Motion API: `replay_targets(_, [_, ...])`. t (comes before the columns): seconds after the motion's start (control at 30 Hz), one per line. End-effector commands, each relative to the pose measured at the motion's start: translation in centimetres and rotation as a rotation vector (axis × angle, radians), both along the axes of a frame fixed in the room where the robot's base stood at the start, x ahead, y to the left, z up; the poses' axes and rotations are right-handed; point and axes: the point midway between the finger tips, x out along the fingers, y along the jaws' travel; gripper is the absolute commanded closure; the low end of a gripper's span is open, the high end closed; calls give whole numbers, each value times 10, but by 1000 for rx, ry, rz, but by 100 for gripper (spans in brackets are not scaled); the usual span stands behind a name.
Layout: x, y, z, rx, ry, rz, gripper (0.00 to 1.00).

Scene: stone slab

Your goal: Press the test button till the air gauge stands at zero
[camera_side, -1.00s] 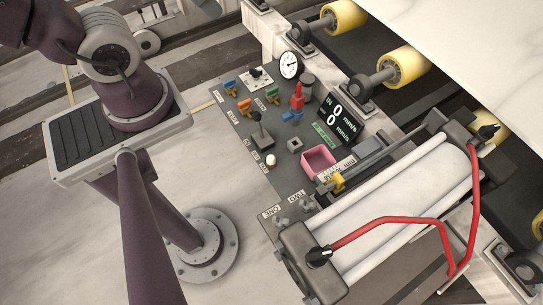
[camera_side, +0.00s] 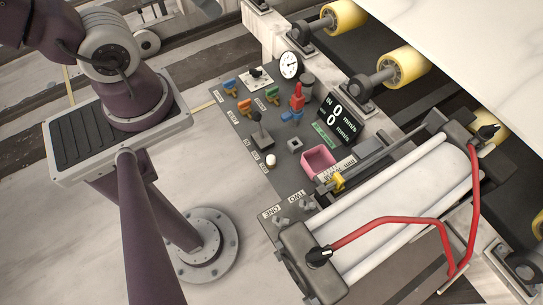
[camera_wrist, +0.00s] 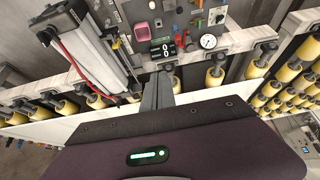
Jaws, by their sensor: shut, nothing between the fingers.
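The round white air gauge (camera_side: 289,65) stands at the far end of the dark control panel (camera_side: 285,176); its needle is too small to read surely. The gauge also shows in the wrist view (camera_wrist: 208,41). A white round knob (camera_side: 270,160) and a grey square block (camera_side: 294,145) sit on the panel; I cannot tell which part is the test button, as the small labels are unreadable. My gripper (camera_wrist: 157,76) is shut and empty, its grey fingers pointing toward the panel in the wrist view and apart from its controls. My gripper is outside the side view.
A lever (camera_side: 260,132), coloured valves, a red part (camera_side: 298,99), a pink tray (camera_side: 318,160) and a display (camera_side: 339,120) reading 0 crowd the panel. A white cylinder (camera_side: 390,215) with red hoses lies beside it. Yellow rollers (camera_side: 402,67) and a pale slab (camera_side: 470,40) lie beyond.

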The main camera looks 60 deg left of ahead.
Motion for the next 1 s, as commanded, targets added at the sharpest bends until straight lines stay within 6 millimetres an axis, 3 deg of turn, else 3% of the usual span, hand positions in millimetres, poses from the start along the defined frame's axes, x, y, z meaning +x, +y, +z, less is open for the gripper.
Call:
replay_targets(0.57, [1,2,-4,21,23,-16,100])
replay_targets(0.77, [12,30,-44,296,290,-242,100])
replay_targets(1.0, [52,66,-101,789,627,-745,100])
